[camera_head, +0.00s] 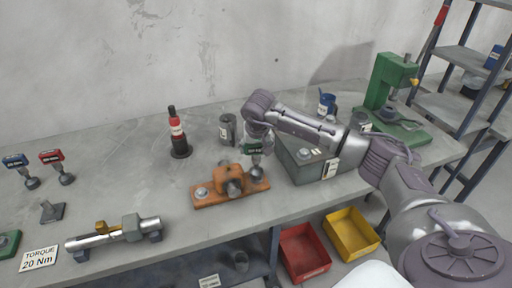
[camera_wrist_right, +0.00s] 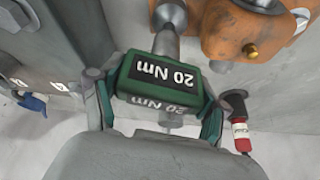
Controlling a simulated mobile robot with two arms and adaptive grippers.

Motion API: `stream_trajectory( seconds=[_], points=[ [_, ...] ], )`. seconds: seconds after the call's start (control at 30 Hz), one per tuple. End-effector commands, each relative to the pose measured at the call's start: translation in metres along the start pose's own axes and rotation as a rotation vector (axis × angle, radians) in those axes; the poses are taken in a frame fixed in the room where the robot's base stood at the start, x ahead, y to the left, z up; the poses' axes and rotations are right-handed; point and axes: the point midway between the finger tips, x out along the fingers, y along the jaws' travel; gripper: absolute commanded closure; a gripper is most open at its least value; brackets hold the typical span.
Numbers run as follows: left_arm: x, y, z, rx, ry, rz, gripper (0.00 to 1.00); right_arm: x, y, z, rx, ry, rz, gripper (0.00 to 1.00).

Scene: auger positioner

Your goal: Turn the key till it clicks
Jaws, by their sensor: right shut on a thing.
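The green key (camera_head: 251,148), marked "20 Nm", stands over the right end of an orange bracket (camera_head: 228,189) on the bench. My right gripper (camera_head: 256,137) is shut on its head; in the wrist view the fingers (camera_wrist_right: 155,100) flank the green head (camera_wrist_right: 165,76) on both sides. The key's grey shank and socket (camera_wrist_right: 168,18) run down beside the orange block (camera_wrist_right: 245,28). The socket appears to sit on the bracket's right bolt, but the contact itself is hidden. A left bolt (camera_head: 202,192) on the bracket is bare. My left gripper is not in view.
A blue key (camera_head: 15,161) and a red key (camera_head: 51,156) stand at the left. A sign reading "TORQUE 20 Nm" (camera_head: 39,259) is at the front left. A grey box (camera_head: 309,160) is close right of the bracket; a red-black bottle (camera_head: 177,130) stands behind left.

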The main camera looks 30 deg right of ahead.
Motion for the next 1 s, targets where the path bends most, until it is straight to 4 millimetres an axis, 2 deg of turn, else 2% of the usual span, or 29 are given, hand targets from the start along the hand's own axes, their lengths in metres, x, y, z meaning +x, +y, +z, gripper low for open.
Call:
stream_trajectory(
  seconds=[0.97, 1.0],
  points=[
    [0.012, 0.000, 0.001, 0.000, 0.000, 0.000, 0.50, 0.013, 0.000, 0.004, 0.001, 0.003, -0.001, 0.88],
    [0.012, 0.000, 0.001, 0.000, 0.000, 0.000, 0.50, 0.013, 0.000, 0.004, 0.001, 0.003, -0.001, 0.27]
  ],
)
